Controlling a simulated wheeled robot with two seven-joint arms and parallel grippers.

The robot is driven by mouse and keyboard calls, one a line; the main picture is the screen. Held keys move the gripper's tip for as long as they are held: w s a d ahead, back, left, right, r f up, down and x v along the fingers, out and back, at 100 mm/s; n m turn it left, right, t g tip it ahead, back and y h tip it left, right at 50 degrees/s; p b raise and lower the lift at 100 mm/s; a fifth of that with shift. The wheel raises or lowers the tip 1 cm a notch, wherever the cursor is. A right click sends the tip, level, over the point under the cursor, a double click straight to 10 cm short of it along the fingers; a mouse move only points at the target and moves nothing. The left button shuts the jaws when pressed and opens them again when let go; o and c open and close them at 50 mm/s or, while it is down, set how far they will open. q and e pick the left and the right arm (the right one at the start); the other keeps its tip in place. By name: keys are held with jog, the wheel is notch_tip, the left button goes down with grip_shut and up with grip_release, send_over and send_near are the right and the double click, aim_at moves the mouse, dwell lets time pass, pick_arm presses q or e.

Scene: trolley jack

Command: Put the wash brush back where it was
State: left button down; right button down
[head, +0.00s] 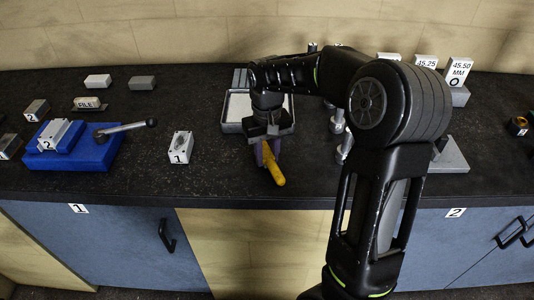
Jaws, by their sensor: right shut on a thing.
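My right gripper (265,152) points down from above and is shut on the brush. The brush slants, its handle end toward the bench's front edge. The gripper hides the rest of the brush. A shallow tray (231,127) with a grey rim and pale inside lies just behind the gripper, partly covered by my arm. Whether the brush touches the bench is hard to tell. My left gripper is out of view.
Left of the gripper stands a pale block (180,148) marked 1. Further left, a blue fixture (98,152) carries a lever handle (127,128). Metal posts (337,122) stand between tray and arm.

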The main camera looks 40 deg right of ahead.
aim_at(267, 154)
jog(key=shift+f, duration=0.2)
jog(key=c, duration=1.1)
grip_release()
notch_tip(267, 154, up, 12)
jog(key=shift+r, duration=0.15)
